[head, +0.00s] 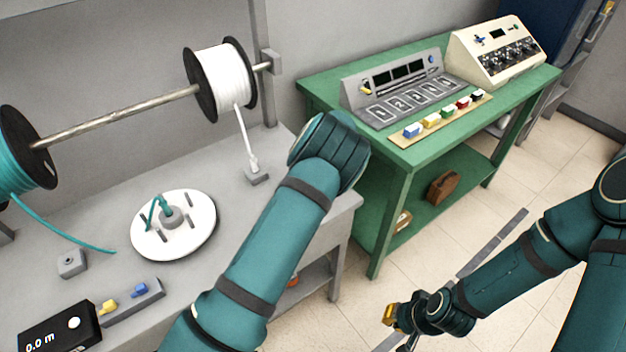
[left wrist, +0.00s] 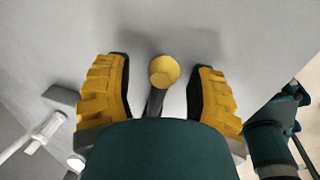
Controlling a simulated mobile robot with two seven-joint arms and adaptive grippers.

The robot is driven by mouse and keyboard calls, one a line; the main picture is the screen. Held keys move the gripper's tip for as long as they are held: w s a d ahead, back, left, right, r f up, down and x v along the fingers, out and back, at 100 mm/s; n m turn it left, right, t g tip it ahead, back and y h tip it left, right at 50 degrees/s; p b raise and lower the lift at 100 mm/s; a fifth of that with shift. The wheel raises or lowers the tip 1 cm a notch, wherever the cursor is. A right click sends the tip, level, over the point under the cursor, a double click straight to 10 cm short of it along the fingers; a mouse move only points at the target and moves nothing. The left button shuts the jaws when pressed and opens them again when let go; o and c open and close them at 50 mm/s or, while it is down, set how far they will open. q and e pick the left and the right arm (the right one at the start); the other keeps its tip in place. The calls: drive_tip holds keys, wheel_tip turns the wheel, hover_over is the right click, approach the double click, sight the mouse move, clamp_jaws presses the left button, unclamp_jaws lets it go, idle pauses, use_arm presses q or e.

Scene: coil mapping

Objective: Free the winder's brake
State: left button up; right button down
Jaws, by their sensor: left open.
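The winder is a round white disc (head: 199,236) with pegs and a grey hub on the grey bench; a teal strand lies at its hub. In the left wrist view a yellow round knob (left wrist: 164,68) tops a dark lever, which looks like the brake lever. My left gripper (left wrist: 161,78) is open, with a yellow finger on each side of the knob and gaps between. In the head view my left arm hides that gripper and the lever. My right gripper (head: 396,325) hangs low over the floor at lower right; its jaw opening is unclear.
A white spool (head: 222,80) and a teal spool (head: 22,150) sit on a rod above the bench. A meter (head: 60,330) reads 0.0 m beside a small block with yellow and blue pieces. A green table (head: 335,92) with instruments stands behind.

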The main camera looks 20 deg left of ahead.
use_arm(q)
wheel_tip(320, 180, up, 12)
drive_tip(key=s+d, duration=0.1)
drive_tip(key=d, duration=0.1)
drive_tip(key=shift+s+f, duration=0.15)
drive_tip(key=shift+f, duration=0.05)
drive_tip(key=shift+a, duration=0.1)
